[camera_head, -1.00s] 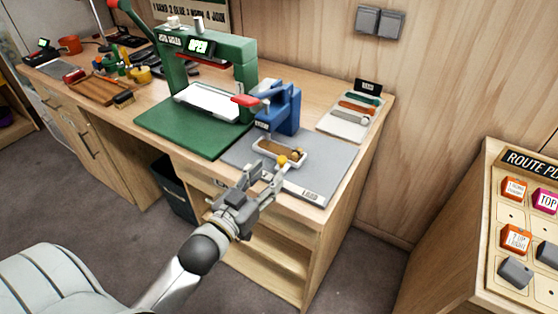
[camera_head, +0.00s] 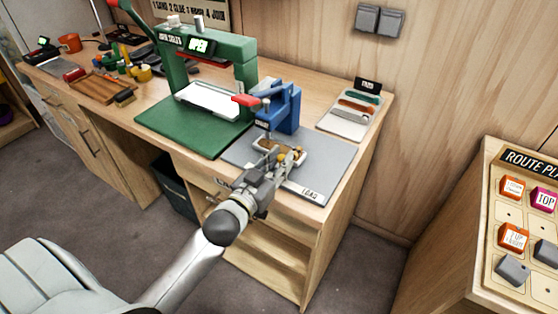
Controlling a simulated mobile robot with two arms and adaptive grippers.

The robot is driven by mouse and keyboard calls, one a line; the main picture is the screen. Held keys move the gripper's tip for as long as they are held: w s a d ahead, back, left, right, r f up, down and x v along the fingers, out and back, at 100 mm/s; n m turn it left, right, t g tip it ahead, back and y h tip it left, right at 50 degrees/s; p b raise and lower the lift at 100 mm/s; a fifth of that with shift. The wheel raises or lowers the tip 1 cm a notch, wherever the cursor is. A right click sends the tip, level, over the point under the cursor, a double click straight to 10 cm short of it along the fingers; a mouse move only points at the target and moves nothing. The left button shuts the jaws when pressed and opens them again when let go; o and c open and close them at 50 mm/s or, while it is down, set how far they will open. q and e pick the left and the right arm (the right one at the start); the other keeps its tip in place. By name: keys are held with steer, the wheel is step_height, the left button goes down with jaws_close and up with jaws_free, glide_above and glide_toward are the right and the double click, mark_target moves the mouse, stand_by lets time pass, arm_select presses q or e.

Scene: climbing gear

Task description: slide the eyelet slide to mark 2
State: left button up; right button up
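The blue eyelet press (camera_head: 281,108) stands on a grey mat (camera_head: 325,165) at the right end of the bench. At its foot is a pale tray-like slide (camera_head: 301,163) with a rounded yellow-brown knob and small brown pieces at its front. I take this to be the eyelet slide. My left gripper (camera_head: 279,157) is at the front of the slide, its fingertips beside the knob and partly covering it. I cannot tell whether the fingers press on the knob. The mat's front corner reads LOAD. No mark 2 can be read. My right gripper is not in view.
A green press (camera_head: 218,62) with a red-tipped handle stands left of the blue one on a green mat (camera_head: 180,134). A pale tray of coloured strips (camera_head: 350,118) lies at the back right. A route panel (camera_head: 515,215) stands at far right, with clear floor before it.

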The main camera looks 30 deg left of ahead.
arm_select(q)
jaws_close()
steer(key=shift+a, duration=0.1)
steer(key=shift+w+a+r+p, duration=0.15)
steer(key=shift+a+p, duration=0.45)
steer(key=shift+a, duration=0.35)
steer(key=shift+a+f, duration=0.2)
steer(key=shift+a, duration=0.1)
steer(key=o, duration=0.5)
jaws_free()
steer(key=shift+d, duration=0.1)
steer(key=s, duration=0.8)
steer(key=s+a, duration=0.1)
steer(key=s, duration=0.3)
